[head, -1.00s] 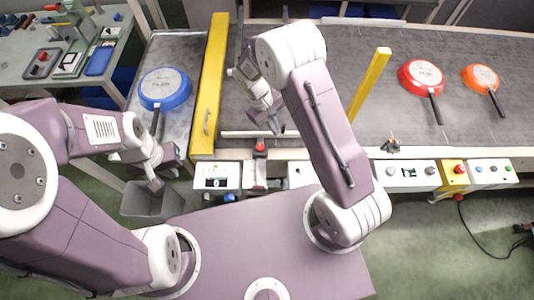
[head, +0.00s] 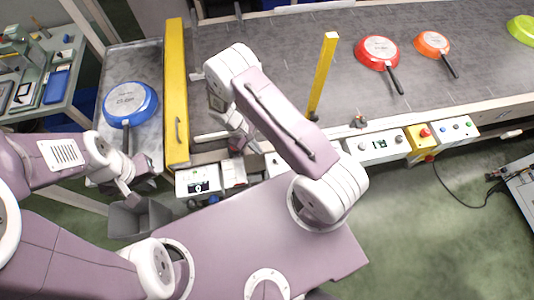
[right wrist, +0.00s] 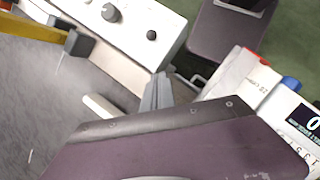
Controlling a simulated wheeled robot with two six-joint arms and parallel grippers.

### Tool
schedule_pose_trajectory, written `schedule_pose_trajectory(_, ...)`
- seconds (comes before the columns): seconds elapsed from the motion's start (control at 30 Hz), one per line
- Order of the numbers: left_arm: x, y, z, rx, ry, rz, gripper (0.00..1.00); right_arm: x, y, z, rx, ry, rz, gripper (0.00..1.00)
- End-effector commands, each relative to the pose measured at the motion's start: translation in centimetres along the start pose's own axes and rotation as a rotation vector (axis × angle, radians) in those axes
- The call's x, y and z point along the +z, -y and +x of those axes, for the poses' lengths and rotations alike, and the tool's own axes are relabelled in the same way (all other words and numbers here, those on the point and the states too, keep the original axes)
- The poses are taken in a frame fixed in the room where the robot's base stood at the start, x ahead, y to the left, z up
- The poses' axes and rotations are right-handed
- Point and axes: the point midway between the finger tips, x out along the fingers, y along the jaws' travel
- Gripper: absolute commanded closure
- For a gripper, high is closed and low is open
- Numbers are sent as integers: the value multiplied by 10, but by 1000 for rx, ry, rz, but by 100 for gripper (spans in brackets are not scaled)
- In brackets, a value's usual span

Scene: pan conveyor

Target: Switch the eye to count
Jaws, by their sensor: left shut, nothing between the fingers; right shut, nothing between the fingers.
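A small box with a dark display (head: 198,184) sits at the conveyor's front edge, left of centre; it also shows at the right of the right wrist view (right wrist: 307,121). Beside it is a white unit (head: 232,172) with red and blue parts, seen larger in the right wrist view (right wrist: 238,76). I cannot tell which part is the eye's switch. My right gripper (head: 238,148) is shut and empty above the belt edge, partly hidden by its arm; its fingers (right wrist: 156,92) point toward the gap between white unit and knob panel. My left gripper (head: 127,196) is shut and empty above a grey bin.
A yellow gate (head: 176,95) and yellow post (head: 323,75) rise near my right arm. A blue pan (head: 130,103) lies left; red (head: 378,51), orange (head: 432,42) and green (head: 523,29) pans lie on the belt. A knob panel (right wrist: 130,20) and red stop button (head: 425,132) line the front.

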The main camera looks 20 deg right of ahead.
Motion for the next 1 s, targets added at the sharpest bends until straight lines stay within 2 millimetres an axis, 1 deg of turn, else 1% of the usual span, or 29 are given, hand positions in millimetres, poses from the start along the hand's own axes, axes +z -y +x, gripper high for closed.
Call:
schedule_pose_trajectory(0.03, 0, 0, -5, 0, 0, 0, 100, 2, 0, 10, -2, 4, 2, 100)
schedule_pose_trajectory(0.1, -1, 0, -10, 0, 0, 0, 100, 5, 0, 20, -1, 3, 1, 100)
schedule_pose_trajectory(0.13, -2, 0, -16, 0, 0, 0, 100, 12, -1, 17, -1, 3, 1, 100)
schedule_pose_trajectory(0.23, -2, 0, -23, 0, 0, 0, 100, 26, 0, 22, -1, 2, 1, 100)
schedule_pose_trajectory(0.4, -3, 0, -28, 0, 0, 0, 100, 38, 0, 28, 0, 0, 1, 100)
schedule_pose_trajectory(0.77, -3, 0, -27, 0, 0, 0, 100, 39, 0, 29, -1, -2, 1, 100)
schedule_pose_trajectory(1.0, -4, -1, -34, 0, 0, 0, 100, 44, -6, 28, -31, -31, -3, 100)
